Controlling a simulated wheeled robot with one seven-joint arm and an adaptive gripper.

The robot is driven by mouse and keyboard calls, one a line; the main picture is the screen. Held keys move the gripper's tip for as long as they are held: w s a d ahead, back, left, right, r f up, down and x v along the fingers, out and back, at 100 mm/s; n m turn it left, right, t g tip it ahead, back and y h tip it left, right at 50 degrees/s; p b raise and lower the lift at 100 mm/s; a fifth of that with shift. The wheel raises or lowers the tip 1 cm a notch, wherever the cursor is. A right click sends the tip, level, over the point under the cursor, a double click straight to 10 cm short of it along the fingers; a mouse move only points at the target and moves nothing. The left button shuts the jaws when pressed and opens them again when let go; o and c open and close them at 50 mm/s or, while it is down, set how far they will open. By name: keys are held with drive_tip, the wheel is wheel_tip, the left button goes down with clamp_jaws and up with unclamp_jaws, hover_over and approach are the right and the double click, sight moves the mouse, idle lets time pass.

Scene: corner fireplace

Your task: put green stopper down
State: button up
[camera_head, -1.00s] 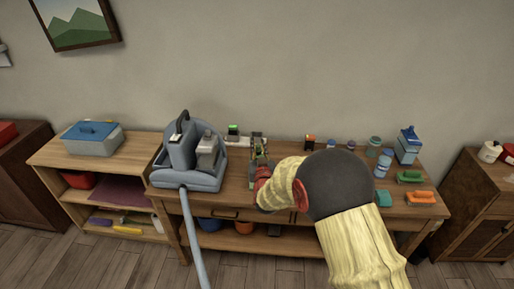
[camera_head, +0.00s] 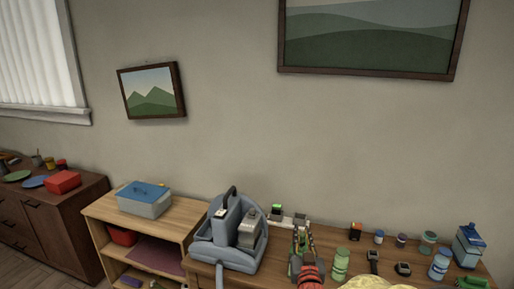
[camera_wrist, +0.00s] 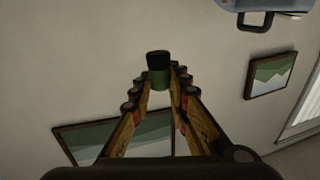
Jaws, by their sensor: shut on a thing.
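The green stopper (camera_wrist: 159,79), a green cylinder with a black end (camera_wrist: 158,58), sits between the tips of my gripper (camera_wrist: 158,82) in the wrist view. The fingers converge on it from both sides, and the wall lies behind it. In the head view my gripper (camera_head: 303,236) is low in the picture, over the workbench, with its fingers pointing away toward the wall. The stopper is too small to make out clearly there. Whether it touches anything below cannot be told.
A grey-blue vacuum-like machine (camera_head: 220,257) stands left of my gripper on the bench. A green-lit device (camera_head: 277,211) is behind. A green banded jar (camera_head: 340,262), several small jars, two watch-like items and a blue bottle (camera_head: 468,246) crowd the right. A blue-lidded box (camera_head: 145,199) is farther left.

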drive_tip(key=s+d+f, duration=0.1)
drive_tip(key=s+f, duration=0.3)
drive_tip(key=f, duration=0.5)
drive_tip(key=s+d+f, duration=0.1)
drive_tip(key=s+f, duration=0.4)
drive_tip(key=f, duration=0.4)
drive_tip(key=s+d+f+y, duration=0.1)
drive_tip(key=s+f, duration=0.3)
drive_tip(key=f, duration=0.5)
drive_tip(key=shift+s+d+n, duration=0.25)
drive_tip(key=shift+s+n, duration=0.15)
